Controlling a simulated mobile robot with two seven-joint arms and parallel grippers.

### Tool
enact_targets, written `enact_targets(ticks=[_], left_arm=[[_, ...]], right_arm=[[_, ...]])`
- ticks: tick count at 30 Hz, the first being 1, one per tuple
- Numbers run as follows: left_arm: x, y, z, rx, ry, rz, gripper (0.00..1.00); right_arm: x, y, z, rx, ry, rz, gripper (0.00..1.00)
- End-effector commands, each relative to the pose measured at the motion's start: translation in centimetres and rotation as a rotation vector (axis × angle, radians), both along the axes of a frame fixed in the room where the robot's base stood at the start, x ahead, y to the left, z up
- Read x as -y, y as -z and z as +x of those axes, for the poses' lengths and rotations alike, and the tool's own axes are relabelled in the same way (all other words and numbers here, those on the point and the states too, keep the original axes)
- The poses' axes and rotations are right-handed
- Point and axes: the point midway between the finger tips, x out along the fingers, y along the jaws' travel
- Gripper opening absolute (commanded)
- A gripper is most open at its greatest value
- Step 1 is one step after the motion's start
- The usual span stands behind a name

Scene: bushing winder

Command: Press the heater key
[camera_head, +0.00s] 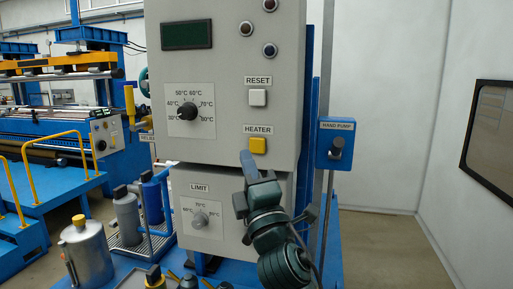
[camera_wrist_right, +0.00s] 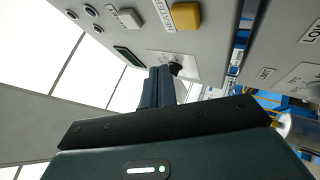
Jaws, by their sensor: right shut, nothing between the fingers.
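The heater key (camera_head: 258,146) is a yellow square button below the HEATER label on the grey control cabinet. In the right wrist view the heater key (camera_wrist_right: 185,15) shows near the top, beyond and to the right of the fingers. My right gripper (camera_head: 246,158) is shut and empty, its blue-grey fingertips just below and left of the key in the head view. The right wrist view shows the shut fingers (camera_wrist_right: 158,86) too. I cannot tell whether they touch the panel; the key looks unpressed. My left gripper is not in view.
The white RESET button (camera_head: 257,98) sits above the heater key. A temperature dial (camera_head: 188,111) is to its left and the LIMIT dial (camera_head: 200,219) on the lower box. A blue hand pump box (camera_head: 336,145) stands to the right. Bare floor lies further right.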

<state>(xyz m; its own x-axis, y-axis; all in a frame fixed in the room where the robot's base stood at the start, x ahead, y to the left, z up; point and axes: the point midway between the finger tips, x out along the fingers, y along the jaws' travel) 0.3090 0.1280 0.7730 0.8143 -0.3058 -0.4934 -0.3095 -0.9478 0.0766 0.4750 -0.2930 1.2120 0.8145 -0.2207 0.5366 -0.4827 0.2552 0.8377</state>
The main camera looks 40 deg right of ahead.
Motion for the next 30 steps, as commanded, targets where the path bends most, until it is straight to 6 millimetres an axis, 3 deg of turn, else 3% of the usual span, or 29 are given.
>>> enact_targets(ticks=[12,30], left_arm=[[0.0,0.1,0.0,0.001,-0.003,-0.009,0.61],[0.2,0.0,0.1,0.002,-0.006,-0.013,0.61]], right_arm=[[3.6,0.0,3.1,0.0,0.001,0.0,0.0],[4.0,0.0,3.4,0.0,-0.001,0.001,0.0]])
